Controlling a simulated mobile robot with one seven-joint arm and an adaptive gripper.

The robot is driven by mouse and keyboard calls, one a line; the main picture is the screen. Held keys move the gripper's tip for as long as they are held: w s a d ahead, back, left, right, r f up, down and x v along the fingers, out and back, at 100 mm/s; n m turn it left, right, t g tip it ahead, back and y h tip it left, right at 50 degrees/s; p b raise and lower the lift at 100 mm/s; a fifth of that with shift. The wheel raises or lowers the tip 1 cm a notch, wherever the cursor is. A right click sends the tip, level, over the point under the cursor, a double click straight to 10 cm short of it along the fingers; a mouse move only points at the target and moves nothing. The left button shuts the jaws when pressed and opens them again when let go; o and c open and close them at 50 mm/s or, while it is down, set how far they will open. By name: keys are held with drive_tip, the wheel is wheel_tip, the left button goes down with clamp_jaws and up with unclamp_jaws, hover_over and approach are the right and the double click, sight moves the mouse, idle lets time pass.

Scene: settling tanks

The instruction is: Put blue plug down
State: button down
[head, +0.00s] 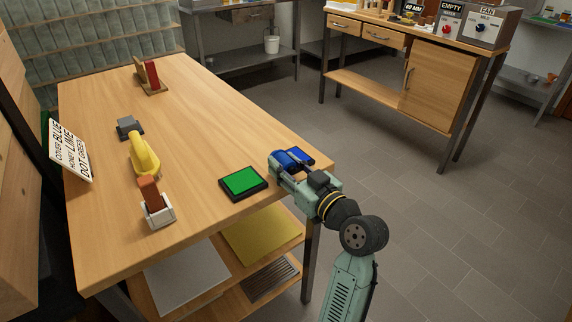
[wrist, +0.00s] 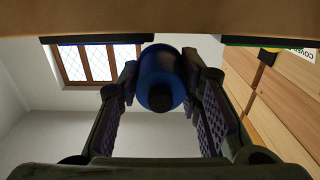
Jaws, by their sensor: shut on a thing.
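The blue plug (head: 285,160) is a short blue cylinder at the near right corner of the wooden table (head: 205,115). My gripper (head: 281,170) is shut on it. In the wrist view the plug (wrist: 160,72) sits between both fingers, its dark round end facing the camera. A blue pad (head: 301,156) with a dark rim lies at the table corner, just right of the plug and partly hidden by my gripper. A green pad (head: 243,181) lies to the left. I cannot tell whether the plug touches anything below it.
A yellow curved object (head: 144,156), a red-brown block in a white holder (head: 155,204), a grey block (head: 129,127) and a lettered sign (head: 71,152) stand on the left. A red block on a wooden stand (head: 150,77) is at the back. The table's middle is clear.

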drive_tip(key=shift+f+b, duration=0.5)
drive_tip(key=shift+f, duration=0.05)
drive_tip(key=c, duration=1.1)
unclamp_jaws()
drive_tip(key=shift+r, duration=0.1)
drive_tip(key=shift+r+p, duration=0.15)
drive_tip(key=shift+p, duration=0.15)
drive_tip(key=b+v, duration=0.1)
drive_tip(key=v, duration=0.7)
drive_tip(key=b+v, duration=0.1)
drive_tip(key=v, duration=0.3)
drive_tip(key=shift+r+b, duration=0.3)
drive_tip(key=shift+r, duration=0.1)
drive_tip(key=shift+a, duration=0.1)
